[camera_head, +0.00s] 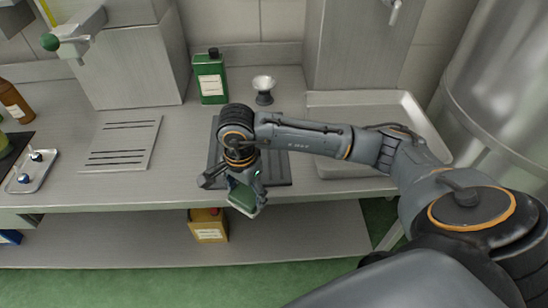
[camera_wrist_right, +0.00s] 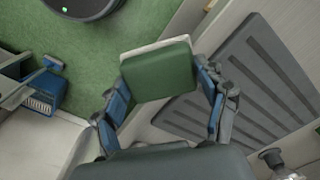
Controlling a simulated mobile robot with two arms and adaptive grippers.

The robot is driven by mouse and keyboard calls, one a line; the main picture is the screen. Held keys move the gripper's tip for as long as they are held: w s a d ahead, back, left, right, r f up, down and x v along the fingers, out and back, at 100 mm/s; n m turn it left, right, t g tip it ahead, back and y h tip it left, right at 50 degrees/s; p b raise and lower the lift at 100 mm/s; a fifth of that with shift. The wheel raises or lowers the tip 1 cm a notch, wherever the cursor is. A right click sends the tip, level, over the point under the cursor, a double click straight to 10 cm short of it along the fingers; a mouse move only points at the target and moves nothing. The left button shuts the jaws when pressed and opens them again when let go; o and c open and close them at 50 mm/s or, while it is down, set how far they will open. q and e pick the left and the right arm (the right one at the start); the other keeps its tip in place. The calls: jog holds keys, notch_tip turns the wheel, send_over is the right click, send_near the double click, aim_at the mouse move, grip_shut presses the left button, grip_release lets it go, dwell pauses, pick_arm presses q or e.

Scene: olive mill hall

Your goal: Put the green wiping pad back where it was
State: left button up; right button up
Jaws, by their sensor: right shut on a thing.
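The green wiping pad (camera_wrist_right: 158,72) has a pale layer along one edge. My right gripper (camera_wrist_right: 164,84) is shut on it, with a finger on each side. In the head view the pad (camera_head: 243,197) hangs below my right gripper (camera_head: 243,186), in front of the counter's front edge. A dark grooved mat (camera_head: 276,168) lies on the counter just behind the gripper, partly hidden by my arm. The mat also shows in the wrist view (camera_wrist_right: 245,85), to the right of the pad. My left gripper is not in view.
A green bottle (camera_head: 210,78) and a small funnel-shaped cup (camera_head: 264,88) stand behind the mat. A metal tray (camera_head: 350,99) lies to the right, a slotted plate (camera_head: 122,142) to the left. Bare counter lies around the mat.

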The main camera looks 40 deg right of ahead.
jog(key=w+a+r+m+b, duration=0.1)
jog(key=w+r+m, duration=1)
jog(key=m, duration=0.8)
jog(key=d+f+p, duration=0.1)
jog(key=d+f, duration=0.1)
jog(key=d, duration=0.2)
jog(key=s+d+f+p, duration=0.1)
jog(key=d+f+p, duration=0.1)
jog(key=d, duration=0.2)
jog(key=s+d+f+p, duration=0.1)
jog(key=d+f+p, duration=0.1)
jog(key=d+f, duration=0.1)
jog(key=shift+s+d, duration=0.2)
jog(key=shift+d, duration=0.45)
jog(key=shift+d+f, duration=0.15)
jog(key=shift+f, duration=0.15)
jog(key=f+p, duration=0.2)
jog(key=f, duration=0.1)
jog(key=shift+d+f, duration=0.3)
jog(key=shift+d, duration=0.1)
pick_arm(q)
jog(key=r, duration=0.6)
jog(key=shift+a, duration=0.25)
pick_arm(e)
jog(key=shift+f, duration=0.2)
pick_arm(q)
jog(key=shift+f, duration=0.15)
pick_arm(e)
jog(key=shift+f, duration=0.15)
